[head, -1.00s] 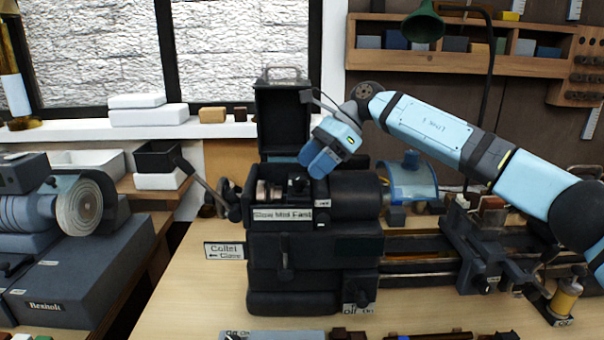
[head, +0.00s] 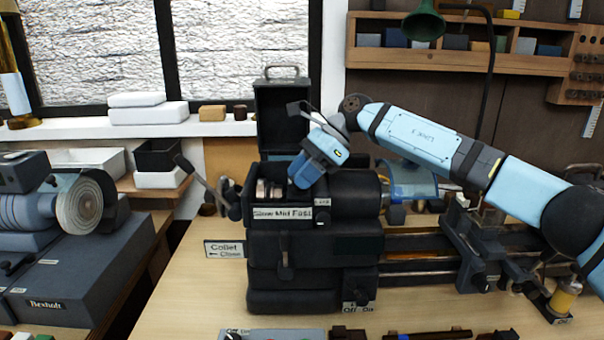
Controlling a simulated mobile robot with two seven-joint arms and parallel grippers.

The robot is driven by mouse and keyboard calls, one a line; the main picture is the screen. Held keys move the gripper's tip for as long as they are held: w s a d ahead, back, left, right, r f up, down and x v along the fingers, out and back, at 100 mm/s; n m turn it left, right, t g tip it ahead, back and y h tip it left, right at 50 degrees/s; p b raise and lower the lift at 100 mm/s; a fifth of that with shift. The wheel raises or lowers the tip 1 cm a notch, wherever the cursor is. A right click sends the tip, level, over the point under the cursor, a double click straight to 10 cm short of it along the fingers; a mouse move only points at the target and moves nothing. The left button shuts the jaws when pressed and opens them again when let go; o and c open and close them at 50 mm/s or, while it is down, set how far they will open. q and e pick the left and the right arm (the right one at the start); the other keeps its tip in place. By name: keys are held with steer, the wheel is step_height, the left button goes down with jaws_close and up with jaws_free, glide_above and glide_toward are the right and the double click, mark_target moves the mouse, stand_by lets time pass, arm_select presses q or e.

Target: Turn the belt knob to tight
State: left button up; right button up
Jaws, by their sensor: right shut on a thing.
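The black lathe headstock (head: 310,245) stands on the wooden bench, with its cover (head: 283,118) raised at the back. A "Slow Mid Fast" label (head: 283,213) is on its front upper edge. Stepped metal pulleys (head: 266,189) show in the open top. My right gripper (head: 301,181) points down into this opening, just behind the label, and is shut on the belt knob. The blue fingers hide the knob, so its setting cannot be read. A small white tag (head: 322,202) sits right of the fingers. My left gripper is out of view.
A "Collet Close" sign (head: 224,250) and a lever (head: 205,185) are left of the headstock. The lathe bed with its carriage (head: 470,245) runs right, under my right arm. A green lamp (head: 424,22) hangs above. The bench at front left is clear.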

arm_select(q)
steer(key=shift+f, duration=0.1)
arm_select(e)
steer(key=shift+d+f+m+t+b, duration=0.1)
steer(key=shift+f+m+t+b, duration=0.05)
steer(key=shift+m+t+b, duration=0.85)
steer(key=shift+s+m+t+b, duration=0.1)
steer(key=shift+m+t+b, duration=0.5)
steer(key=shift+m, duration=0.3)
steer(key=shift+s+m+t+b, duration=0.1)
steer(key=shift+m+t+b, duration=0.7)
steer(key=shift+m+b, duration=0.3)
steer(key=shift+m+t+b, duration=0.7)
steer(key=shift+m, duration=0.3)
steer(key=shift+m+t+h+b, duration=0.3)
steer(key=shift+m+b, duration=0.05)
steer(key=shift+m, duration=0.05)
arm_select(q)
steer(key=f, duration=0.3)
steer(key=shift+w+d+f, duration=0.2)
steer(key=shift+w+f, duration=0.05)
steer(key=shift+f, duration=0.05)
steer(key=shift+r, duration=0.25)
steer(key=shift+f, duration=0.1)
